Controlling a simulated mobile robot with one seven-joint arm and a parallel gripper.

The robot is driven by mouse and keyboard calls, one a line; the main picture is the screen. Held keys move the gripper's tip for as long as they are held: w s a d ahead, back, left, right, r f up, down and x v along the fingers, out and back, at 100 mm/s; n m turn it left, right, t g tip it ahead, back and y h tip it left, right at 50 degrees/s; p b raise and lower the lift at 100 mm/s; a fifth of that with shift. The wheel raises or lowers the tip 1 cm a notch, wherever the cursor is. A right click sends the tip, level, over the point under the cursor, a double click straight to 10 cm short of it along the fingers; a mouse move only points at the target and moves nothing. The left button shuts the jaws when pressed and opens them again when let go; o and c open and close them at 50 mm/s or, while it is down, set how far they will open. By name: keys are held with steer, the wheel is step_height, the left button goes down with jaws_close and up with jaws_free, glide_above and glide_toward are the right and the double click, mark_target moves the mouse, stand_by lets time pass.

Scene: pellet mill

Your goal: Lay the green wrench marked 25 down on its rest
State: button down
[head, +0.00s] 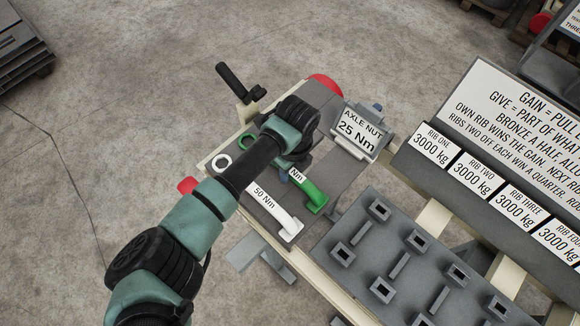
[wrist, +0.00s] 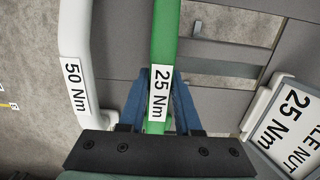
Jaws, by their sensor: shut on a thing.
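The green wrench (head: 315,196) marked 25 Nm lies across the grey rest surface (head: 335,150) in the head view, right of the white wrench. Its label and green shaft (wrist: 163,40) run up the middle of the wrist view. My gripper (wrist: 160,88) is shut on the shaft at the label, with a blue finger on each side. In the head view my gripper (head: 286,174) is mostly hidden under my wrist, which also covers the wrench's middle. I cannot tell whether the wrench touches the surface or is held just above it.
The white wrench (head: 268,204) marked 50 Nm lies close beside, to the left in the wrist view (wrist: 76,60). An "AXLE NUT 25 Nm" sign (head: 358,132) stands to the right. A black crank handle (head: 232,78) rises behind.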

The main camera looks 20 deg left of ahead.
steer(key=c, duration=0.5)
jaws_free()
steer(key=shift+o, duration=0.2)
steer(key=o, duration=0.5)
steer(key=shift+c, duration=0.2)
steer(key=shift+r, duration=0.15)
steer(key=r+p, duration=0.6)
steer(key=p, duration=0.1)
steer(key=r+p, duration=0.2)
steer(key=p, duration=0.2)
steer(key=shift+s+d+r, duration=0.1)
steer(key=shift+d+r, duration=0.25)
steer(key=shift+r, duration=0.05)
stand_by(0.4)
